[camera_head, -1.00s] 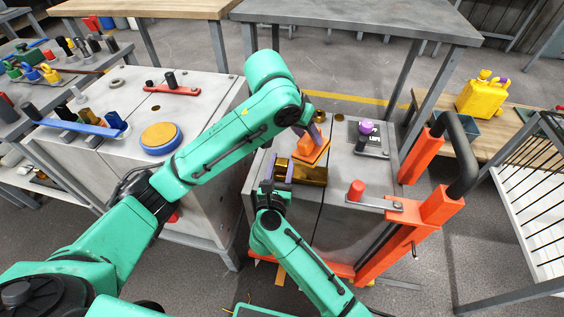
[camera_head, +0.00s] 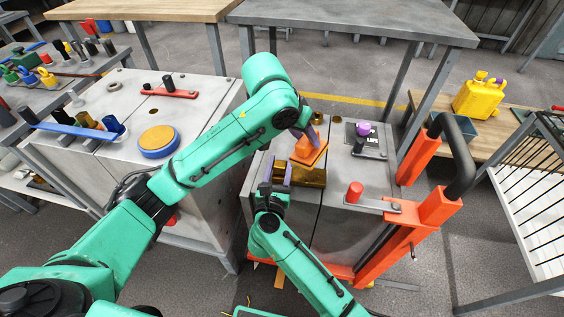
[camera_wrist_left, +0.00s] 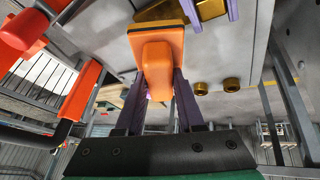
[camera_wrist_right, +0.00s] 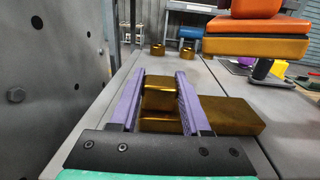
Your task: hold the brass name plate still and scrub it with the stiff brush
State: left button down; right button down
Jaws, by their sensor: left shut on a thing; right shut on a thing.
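The brass name plate (camera_head: 312,176) is a gold block lying flat on the grey bench top. My right gripper (camera_head: 277,170) is shut on the raised brass part of it at its left end; the right wrist view shows that part between the purple fingers (camera_wrist_right: 164,95). In the right wrist view the brush (camera_wrist_right: 256,38) is above the plate, with a visible gap.
A red knob (camera_head: 355,191) and an orange frame with a black handle (camera_head: 458,150) stand to the right. A purple knob (camera_head: 363,129) is behind. Brass studs (camera_wrist_right: 188,52) stand on the bench top. Another grey bench with a yellow-and-blue disc (camera_head: 159,140) is at left.

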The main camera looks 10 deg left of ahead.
aim_at(313, 156)
pick_arm(q)
jog(key=m, duration=0.1)
jog(key=d+f+m+g, duration=0.1)
jog(key=m, duration=0.3)
jog(key=shift+w+d+f, duration=0.1)
jog(key=shift+d+f, duration=0.05)
jog(key=shift+f, duration=0.2)
jog(key=m, duration=0.2)
jog(key=d+f+m+g, duration=0.1)
jog(key=m, duration=0.1)
jog(key=shift+f, duration=1.55)
jog(key=c, duration=1.2)
grip_release()
jog(key=shift+c, duration=0.2)
grip_shut()
